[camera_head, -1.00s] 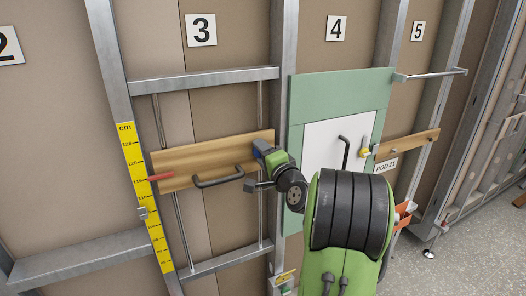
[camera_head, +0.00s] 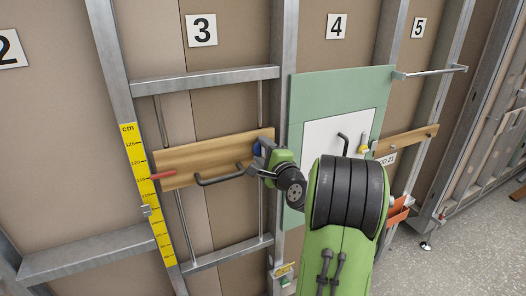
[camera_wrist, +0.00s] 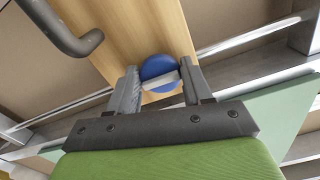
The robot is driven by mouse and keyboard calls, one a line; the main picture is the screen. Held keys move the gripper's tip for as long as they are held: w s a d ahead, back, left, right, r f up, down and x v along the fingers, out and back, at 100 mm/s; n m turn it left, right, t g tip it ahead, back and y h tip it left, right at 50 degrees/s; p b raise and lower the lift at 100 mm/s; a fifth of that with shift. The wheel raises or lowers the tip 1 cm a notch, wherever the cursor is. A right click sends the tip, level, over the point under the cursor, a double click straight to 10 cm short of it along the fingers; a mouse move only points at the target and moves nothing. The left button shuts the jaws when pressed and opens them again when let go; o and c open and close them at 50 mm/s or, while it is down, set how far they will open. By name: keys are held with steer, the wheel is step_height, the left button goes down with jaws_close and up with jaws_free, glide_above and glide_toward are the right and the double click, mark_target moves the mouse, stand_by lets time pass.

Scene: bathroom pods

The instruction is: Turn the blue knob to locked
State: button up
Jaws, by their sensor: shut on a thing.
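The blue knob (camera_wrist: 158,69) is a round blue disc with a pale grip bar across it, mounted near the right end of a wooden board (camera_head: 205,161). In the wrist view it sits between the two fingers of my gripper (camera_wrist: 160,85), which is shut on it. The bar lies nearly crosswise between the fingertips, slightly tilted. In the head view my gripper (camera_head: 258,161) is at the right end of the board, and only a little of the blue knob (camera_head: 257,149) shows beside it.
A dark bar handle (camera_head: 220,177) sticks out from the board left of my gripper. A red lever (camera_head: 163,175) is at the board's left end. Right of the metal post, a green panel (camera_head: 340,92) holds a white door (camera_head: 325,135) with a dark handle and a yellow knob.

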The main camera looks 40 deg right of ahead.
steer(key=shift+r, duration=0.1)
steer(key=o, duration=1)
steer(key=shift+o, duration=0.2)
steer(key=b+v, duration=0.4)
steer(key=v, duration=1.1)
steer(key=shift+s, duration=0.35)
steer(key=shift+a, duration=0.15)
